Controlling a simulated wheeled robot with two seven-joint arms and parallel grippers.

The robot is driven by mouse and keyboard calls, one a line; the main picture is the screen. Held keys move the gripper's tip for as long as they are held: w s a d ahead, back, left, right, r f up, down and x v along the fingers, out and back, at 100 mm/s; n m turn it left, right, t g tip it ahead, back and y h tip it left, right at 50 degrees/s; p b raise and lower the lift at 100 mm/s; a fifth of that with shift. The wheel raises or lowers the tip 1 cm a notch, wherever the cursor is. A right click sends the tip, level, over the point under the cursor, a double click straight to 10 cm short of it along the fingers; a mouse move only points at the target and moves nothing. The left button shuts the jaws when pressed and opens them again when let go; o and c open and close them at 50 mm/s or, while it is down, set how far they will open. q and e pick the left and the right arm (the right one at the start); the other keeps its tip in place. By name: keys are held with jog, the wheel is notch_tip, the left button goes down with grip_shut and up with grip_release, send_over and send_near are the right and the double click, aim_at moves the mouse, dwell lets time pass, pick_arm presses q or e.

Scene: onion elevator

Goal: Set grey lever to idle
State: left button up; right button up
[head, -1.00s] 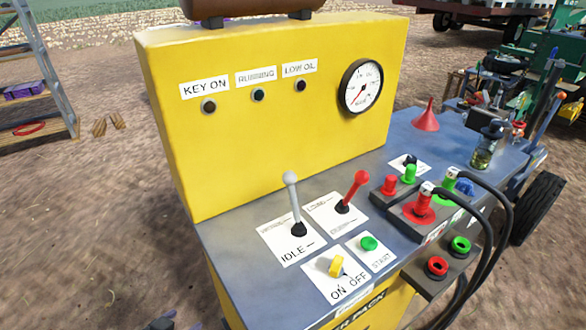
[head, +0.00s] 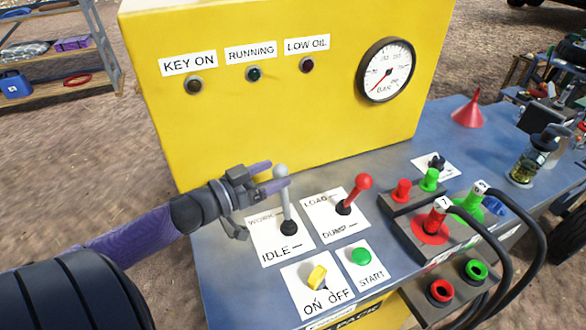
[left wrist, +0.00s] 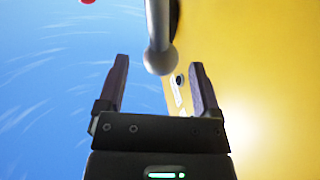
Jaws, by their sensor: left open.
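The grey lever (head: 284,205) stands nearly upright on its white plate (head: 268,243) marked WORK at the back and IDLE at the front. My left gripper (head: 275,176) is open at the lever's ball top, with its fingers pointing right in the head view. In the left wrist view the lever's grey knob (left wrist: 159,59) lies between and just beyond the two open fingertips (left wrist: 160,66). I cannot tell whether a finger touches it. My right gripper is not in view.
A red lever (head: 355,193) on the LOAD/DUMP plate stands just right. The yellow key switch (head: 317,278) and green START button (head: 362,256) are in front. The yellow panel (head: 250,115) rises behind. Hose couplings (head: 436,219) and black hoses stand at the right.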

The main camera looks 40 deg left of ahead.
aim_at(286, 168)
pick_arm(q)
jog(key=b+x, duration=0.1)
jog(key=x, duration=0.2)
jog(key=shift+f, duration=0.15)
jog(key=shift+w+d, duration=0.1)
jog(key=shift+w, duration=0.5)
jog(key=c, duration=1)
grip_shut()
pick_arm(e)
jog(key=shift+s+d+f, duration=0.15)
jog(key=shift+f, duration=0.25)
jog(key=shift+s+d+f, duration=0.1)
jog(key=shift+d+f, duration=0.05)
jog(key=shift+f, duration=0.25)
